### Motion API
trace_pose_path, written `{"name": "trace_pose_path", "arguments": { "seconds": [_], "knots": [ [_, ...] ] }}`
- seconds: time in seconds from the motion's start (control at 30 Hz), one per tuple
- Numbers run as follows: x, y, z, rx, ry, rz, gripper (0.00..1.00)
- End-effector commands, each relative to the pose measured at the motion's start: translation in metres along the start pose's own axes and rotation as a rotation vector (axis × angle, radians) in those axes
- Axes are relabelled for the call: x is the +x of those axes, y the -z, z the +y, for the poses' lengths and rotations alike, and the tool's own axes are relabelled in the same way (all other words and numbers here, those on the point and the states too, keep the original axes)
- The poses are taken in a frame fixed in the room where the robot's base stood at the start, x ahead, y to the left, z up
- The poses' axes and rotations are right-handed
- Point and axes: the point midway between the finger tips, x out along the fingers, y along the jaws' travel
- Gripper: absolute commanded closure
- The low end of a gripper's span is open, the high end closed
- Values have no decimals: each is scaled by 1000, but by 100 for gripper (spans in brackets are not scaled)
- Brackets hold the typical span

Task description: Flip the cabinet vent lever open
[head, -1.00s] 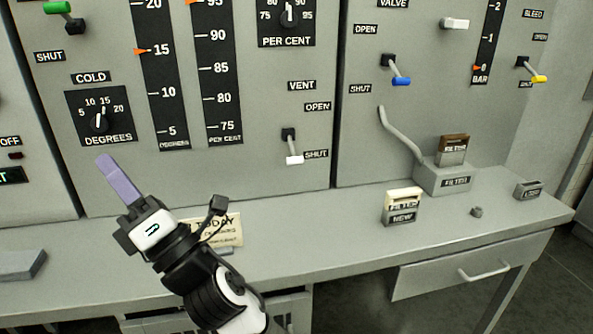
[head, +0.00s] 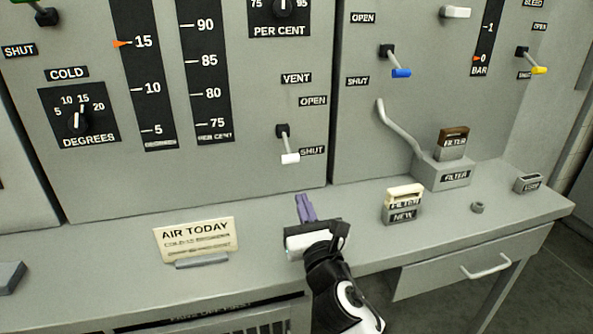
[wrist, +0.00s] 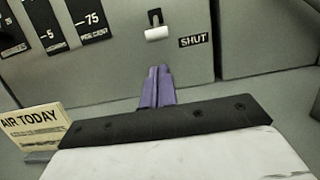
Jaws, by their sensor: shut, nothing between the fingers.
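The vent lever (head: 287,146) is on the grey panel, under the VENT label (head: 296,78). Its white-tipped handle points down, beside the SHUT label (head: 312,150); the OPEN label (head: 313,100) is above. The lever also shows in the wrist view (wrist: 157,30), with SHUT to its right. My gripper (head: 305,205) is in front of the panel, below the lever and apart from it. Its purple fingers are together with nothing between them; they show in the wrist view (wrist: 158,80), pointing toward the panel beneath the lever.
A sign reading AIR TODAY (head: 195,241) stands on the ledge to the left. A filter block marked NEW (head: 403,207) stands to the right of my gripper. A blue-tipped lever (head: 400,71) and a bent pipe (head: 396,124) are on the panel to the right.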

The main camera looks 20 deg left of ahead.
Motion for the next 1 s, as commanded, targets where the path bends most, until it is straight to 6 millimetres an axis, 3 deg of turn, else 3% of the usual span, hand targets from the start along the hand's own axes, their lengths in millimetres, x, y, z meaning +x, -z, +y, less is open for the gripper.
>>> {"name": "trace_pose_path", "arguments": {
  "seconds": [0.43,1.0],
  "knots": [
    [6,-1,-1,-1,1,1,100],
    [89,-2,0,1,0,1,100]
  ]
}}
